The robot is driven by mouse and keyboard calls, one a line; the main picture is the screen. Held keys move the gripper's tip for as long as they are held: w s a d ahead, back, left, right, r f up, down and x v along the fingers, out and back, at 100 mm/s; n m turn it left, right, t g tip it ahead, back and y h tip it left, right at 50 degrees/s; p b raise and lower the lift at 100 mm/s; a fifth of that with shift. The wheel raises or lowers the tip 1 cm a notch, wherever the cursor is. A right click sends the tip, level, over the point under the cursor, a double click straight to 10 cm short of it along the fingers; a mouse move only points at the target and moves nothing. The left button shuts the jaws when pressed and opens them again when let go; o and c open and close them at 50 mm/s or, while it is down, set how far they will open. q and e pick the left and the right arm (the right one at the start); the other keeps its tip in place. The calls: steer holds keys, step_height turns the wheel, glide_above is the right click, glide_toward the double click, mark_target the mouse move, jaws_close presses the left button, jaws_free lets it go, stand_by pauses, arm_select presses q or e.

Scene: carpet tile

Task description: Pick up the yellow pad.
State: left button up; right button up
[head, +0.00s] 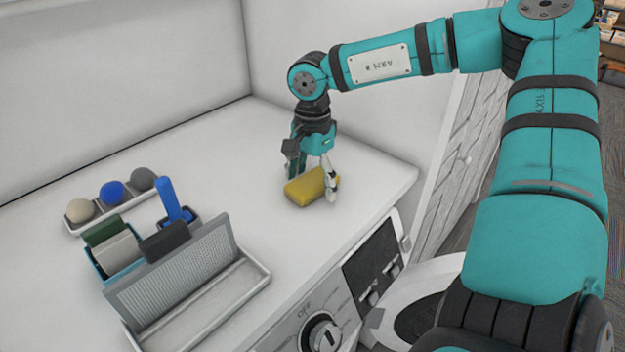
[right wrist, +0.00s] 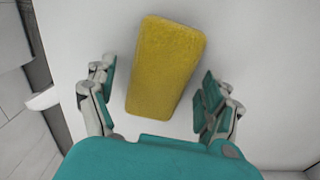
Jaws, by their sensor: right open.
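The yellow pad (head: 304,188) lies flat on the white countertop near its front right corner. My right gripper (head: 313,180) is right over it, pointing down, with one finger showing at the pad's right end and the other partly behind the pad. In the right wrist view the pad (right wrist: 165,66) stands lengthwise between the two spread fingers of the gripper (right wrist: 160,105), with a gap on each side. The fingers are open and hold nothing. My left gripper is in neither view.
A grey mesh rack in a white tray (head: 257,278) stands at the front left, with a bin of pads (head: 112,247) and a blue-handled brush (head: 170,200) behind. A white tray holds three balls (head: 112,193). The countertop (head: 235,170) between is clear. A knob (head: 322,335) is below the edge.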

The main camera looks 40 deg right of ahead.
mark_target(315, 182)
steer(key=shift+c, duration=0.4)
steer(key=c, duration=1.1)
steer(key=shift+r, duration=0.4)
steer(key=r+b, duration=0.1)
steer(key=s+r, duration=0.1)
steer(key=shift+s+a+r+b, duration=0.1)
steer(key=shift+a+r+b, duration=0.05)
steer(key=shift+r+b, duration=0.2)
steer(key=s+a+b, duration=0.1)
steer(key=s, duration=0.4)
steer(key=s+a+r+b, duration=0.1)
steer(key=s, duration=0.3)
steer(key=s+b, duration=0.1)
steer(key=s, duration=0.4)
steer(key=shift+s+a+r+b, duration=0.2)
steer(key=shift+s+a+b, duration=0.1)
steer(key=shift+a+b, duration=0.1)
